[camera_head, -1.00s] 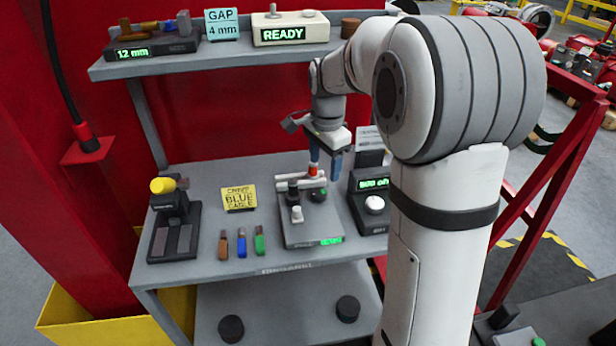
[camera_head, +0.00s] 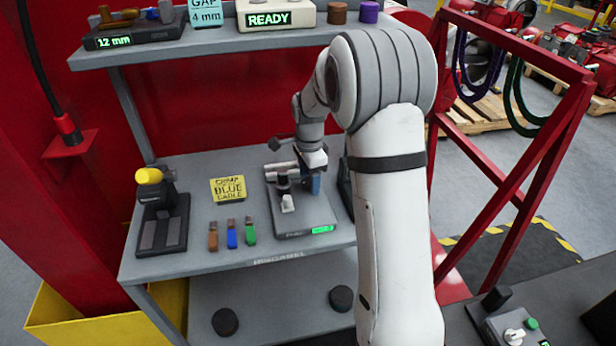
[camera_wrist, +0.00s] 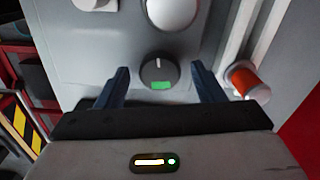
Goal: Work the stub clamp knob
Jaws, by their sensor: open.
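A grey device (camera_head: 305,222) with a lit green display stands on the middle shelf. In the wrist view its dark round knob (camera_wrist: 158,70) with a green mark lies between the two blue fingers of my gripper (camera_wrist: 160,76). The fingers are apart, one on each side, with a gap to the knob. No label for the stub clamp shows. An orange-red cap (camera_wrist: 250,82) on a pale pipe is right of the right finger. In the head view my gripper (camera_head: 308,184) is low over the device's right back part and hides the dark knob.
Left of the device are small brown, blue and green pieces (camera_head: 232,234), a yellow card (camera_head: 228,189) and a yellow-topped tool (camera_head: 160,210). An upper shelf (camera_head: 220,35) runs above. My arm covers the shelf's right end.

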